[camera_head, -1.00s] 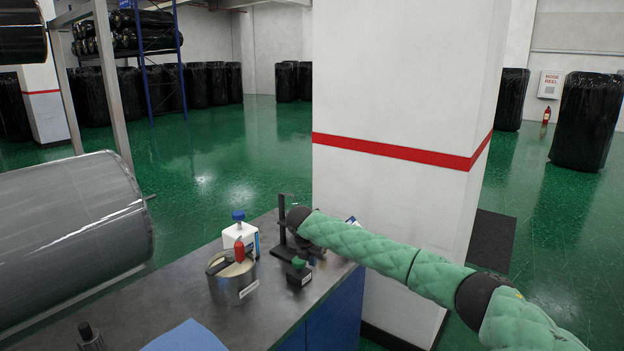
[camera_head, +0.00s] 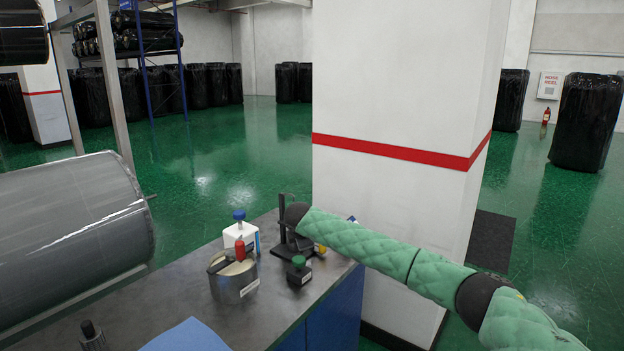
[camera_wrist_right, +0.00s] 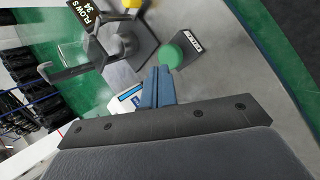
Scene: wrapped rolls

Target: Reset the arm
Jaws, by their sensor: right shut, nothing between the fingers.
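My right arm (camera_head: 385,252), in a green quilted sleeve, comes in from the right and reaches over the end of the workbench. My right gripper itself is not clearly seen in the head view. In the right wrist view its blue fingers (camera_wrist_right: 158,90) are together and empty, in front of the bench top. The jar also shows in the head view (camera_head: 299,272). My left gripper is in no view.
A large grey roll (camera_head: 70,235) lies left. A white pillar (camera_head: 395,90) stands close behind my arm.

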